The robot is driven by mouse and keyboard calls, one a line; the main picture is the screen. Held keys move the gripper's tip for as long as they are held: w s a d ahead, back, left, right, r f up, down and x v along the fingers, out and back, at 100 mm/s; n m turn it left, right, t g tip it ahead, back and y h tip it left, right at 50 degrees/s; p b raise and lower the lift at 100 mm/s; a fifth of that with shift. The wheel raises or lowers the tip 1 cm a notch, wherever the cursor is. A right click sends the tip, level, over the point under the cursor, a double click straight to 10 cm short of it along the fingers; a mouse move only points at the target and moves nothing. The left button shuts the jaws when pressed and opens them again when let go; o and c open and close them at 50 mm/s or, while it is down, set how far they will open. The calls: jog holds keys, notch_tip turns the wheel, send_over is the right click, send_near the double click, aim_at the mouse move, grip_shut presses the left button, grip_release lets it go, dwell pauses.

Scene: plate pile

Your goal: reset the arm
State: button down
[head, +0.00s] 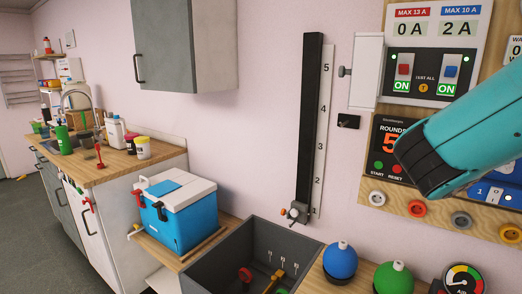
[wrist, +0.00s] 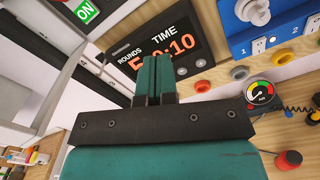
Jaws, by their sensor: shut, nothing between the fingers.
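My gripper (wrist: 153,62) shows in the wrist view, with its two teal fingers pressed together and nothing between them. Its black crossbar lies across the lower middle of that view. The fingers overlap the lower part of a black timer panel (wrist: 185,40) marked ROUNDS and TIME; I cannot tell how far away it is. In the head view a teal and black part of my arm reaches in from the right edge, in front of the wall panel. It covers much of the timer (head: 388,132) there. The fingers cannot be made out in the head view.
A dark grey bin (head: 225,262) holds small items at the lower middle. A blue and white cooler (head: 180,213) stands left of it. Blue (head: 340,262) and green (head: 393,279) round objects sit right. A gauge (head: 463,281) is at lower right. A vertical black rail (head: 311,120) runs up the wall.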

jog(key=s+a+f+m+g+y, duration=0.3)
jog(key=s+a+f+m+y, duration=0.15)
jog(key=a+f+m, duration=0.2)
jog(key=s+a+f+m+g+y, duration=0.3)
jog(key=a+f+m+g+y, duration=0.1)
jog(key=a+f+m+y, duration=0.25)
jog(key=s+a+m+g+y, duration=0.3)
jog(key=s+a+g+y, duration=0.2)
jog(key=s+a, duration=0.7)
jog(key=s+g, duration=0.1)
jog(key=s, duration=0.3)
jog(key=shift+s+a+m+g, duration=0.2)
jog(key=shift+m+g, duration=0.1)
jog(key=shift+g, duration=0.1)
jog(key=c, duration=1.8)
grip_release()
jog(key=shift+f, duration=0.1)
jog(key=shift+c, duration=0.2)
